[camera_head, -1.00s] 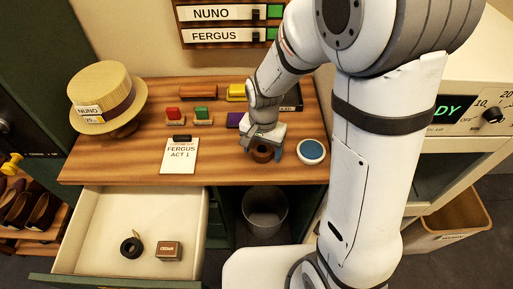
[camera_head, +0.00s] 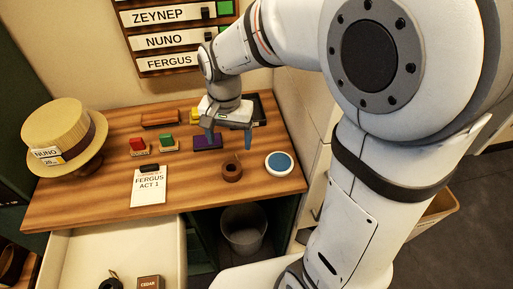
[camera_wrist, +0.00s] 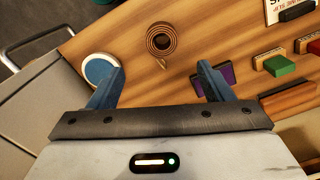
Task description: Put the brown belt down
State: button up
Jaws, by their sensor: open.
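The brown belt (camera_head: 232,170) is a coiled roll that rests on the wooden table (camera_head: 80,200), to the left of a round blue-topped dish. It also shows as a spiral coil in the wrist view (camera_wrist: 161,39), beyond the fingertips and apart from them. My gripper (camera_head: 229,142) is open and empty, above the table and behind the belt in the head view. Its two blue fingers show in the wrist view (camera_wrist: 160,78) with nothing between them.
The white dish with a blue top (camera_head: 279,163) stands right of the belt. A purple block (camera_head: 207,142), red and green stamps (camera_head: 165,142), a clipboard (camera_head: 149,187) and a straw hat (camera_head: 60,130) are on the table. An open drawer (camera_head: 165,245) is below.

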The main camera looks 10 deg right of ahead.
jog(key=s+d+r+n+t, duration=0.1)
jog(key=s+d+n, duration=0.1)
jog(key=s+d, duration=0.3)
jog(key=s+d+r+n+t, duration=0.2)
jog(key=s+d, duration=0.3)
jog(key=s, duration=0.1)
jog(key=shift+s+d+r+n, duration=0.15)
jog(key=shift+d+r+n, duration=0.15)
jog(key=shift+d+n, duration=0.1)
jog(key=shift+c, duration=0.5)
